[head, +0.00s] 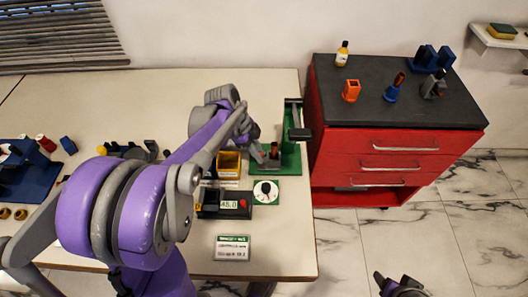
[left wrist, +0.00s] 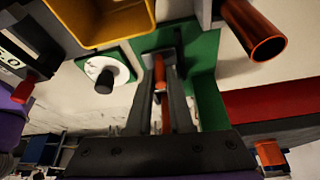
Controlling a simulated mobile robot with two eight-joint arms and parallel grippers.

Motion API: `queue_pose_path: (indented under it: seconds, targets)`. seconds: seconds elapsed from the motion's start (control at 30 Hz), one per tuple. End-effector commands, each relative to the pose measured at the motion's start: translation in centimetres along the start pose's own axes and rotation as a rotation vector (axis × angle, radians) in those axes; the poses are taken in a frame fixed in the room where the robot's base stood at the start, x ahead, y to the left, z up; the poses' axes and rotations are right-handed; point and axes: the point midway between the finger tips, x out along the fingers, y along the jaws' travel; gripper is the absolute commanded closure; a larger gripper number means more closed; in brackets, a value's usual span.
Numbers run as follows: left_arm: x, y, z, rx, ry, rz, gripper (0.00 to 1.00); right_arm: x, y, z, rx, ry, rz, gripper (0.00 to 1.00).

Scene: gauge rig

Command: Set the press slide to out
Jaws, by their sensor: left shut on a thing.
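The press is a green base plate (head: 291,158) with a dark upright and lever (head: 299,134) at the table's right edge. The green plate also shows in the left wrist view (left wrist: 205,75). My left gripper (head: 268,160) is low over the plate's left side. In the left wrist view its fingers (left wrist: 165,92) are closed around a narrow orange-red piece (left wrist: 160,70), which looks like the slide's handle. The fingers hide most of it, and I cannot tell the slide's position. My right gripper (head: 394,282) is over the floor at bottom right, fingers apart and empty.
A yellow bin (head: 229,162), a dial (head: 265,191) and a display box (head: 226,204) stand close left of the press. An orange tube (left wrist: 262,35) shows in the left wrist view. A red cabinet (head: 380,140) stands right of the table.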

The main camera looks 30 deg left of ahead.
Motion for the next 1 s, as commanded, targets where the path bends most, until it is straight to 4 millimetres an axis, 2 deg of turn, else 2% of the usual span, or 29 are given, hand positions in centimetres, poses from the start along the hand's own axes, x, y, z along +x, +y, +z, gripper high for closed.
queue_pose_path:
  seconds: [0.17, 0.2, 0.27, 0.53, 0.67, 1.0]
  targets:
    - [-0.1, -0.1, -0.1, -0.001, 0.001, -0.001, 1.0, 0.0, 0.0, 0.0, 0.0, 0.0, 0.0, 0.35]
    - [0.0, -0.1, -0.1, -0.001, 0.001, -0.001, 0.75, 0.0, 0.0, 0.0, 0.0, 0.0, 0.0, 0.35]
    - [0.0, -0.1, -0.1, -0.001, 0.001, -0.001, 0.68, 0.0, 0.0, 0.0, 0.0, 0.0, 0.0, 0.35]
    - [-0.1, 0.0, -0.1, 0.0, 0.001, 0.0, 0.68, 0.0, 0.0, 0.0, 0.0, 0.0, 0.0, 0.35]
    - [-1.0, 0.0, 0.0, -0.001, 0.001, -0.001, 0.68, -0.1, 0.0, -0.1, 0.0, 0.001, 0.0, 0.35]
    - [-7.6, -0.1, 0.0, -0.003, 0.001, -0.002, 0.68, -0.9, 0.0, -0.6, 0.0, 0.004, 0.0, 0.35]
